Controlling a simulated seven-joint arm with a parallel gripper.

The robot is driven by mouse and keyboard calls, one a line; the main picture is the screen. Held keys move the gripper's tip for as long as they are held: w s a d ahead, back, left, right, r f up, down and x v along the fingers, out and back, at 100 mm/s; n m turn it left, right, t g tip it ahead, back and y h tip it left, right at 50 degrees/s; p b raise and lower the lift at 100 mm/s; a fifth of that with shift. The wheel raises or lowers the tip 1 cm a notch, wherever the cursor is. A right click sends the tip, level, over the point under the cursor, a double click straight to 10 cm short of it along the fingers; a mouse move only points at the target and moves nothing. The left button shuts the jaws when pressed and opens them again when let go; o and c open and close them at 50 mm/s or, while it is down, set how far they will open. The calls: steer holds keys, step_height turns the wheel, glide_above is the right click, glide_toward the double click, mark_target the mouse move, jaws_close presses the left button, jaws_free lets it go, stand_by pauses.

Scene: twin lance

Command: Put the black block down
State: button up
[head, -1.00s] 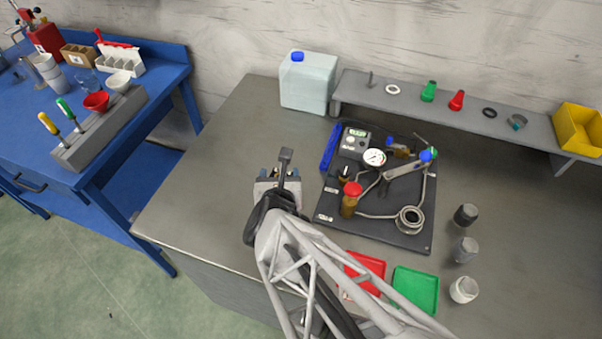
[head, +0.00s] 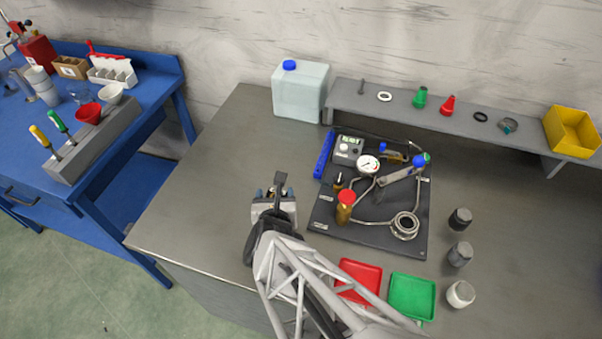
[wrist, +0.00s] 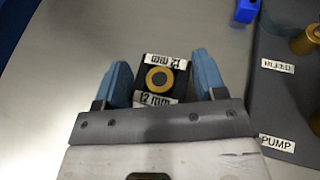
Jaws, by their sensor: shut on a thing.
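The black block (wrist: 150,72) shows in the wrist view between the blue fingers of my gripper (wrist: 162,62). It has a brass-coloured ring with a dark centre on its face and white "12 mm" labels along two edges. My gripper is shut on it, though small gaps seem to show beside the fingers in this view. In the head view my gripper (head: 270,192) is over the bare left part of the grey bench (head: 200,185). I cannot tell whether the block touches the bench.
A red tray (head: 360,278) and a green tray (head: 412,295) lie in front. A white jug (head: 301,95) stands behind. The bench is clear to the left.

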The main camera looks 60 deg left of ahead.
steer(key=o, duration=1.1)
steer(key=shift+f, duration=0.1)
steer(key=shift+c, duration=0.2)
steer(key=shift+s+d+r, duration=0.1)
steer(key=shift+d+r, duration=0.15)
steer(key=shift+v, duration=2.5)
steer(key=shift+o, duration=0.8)
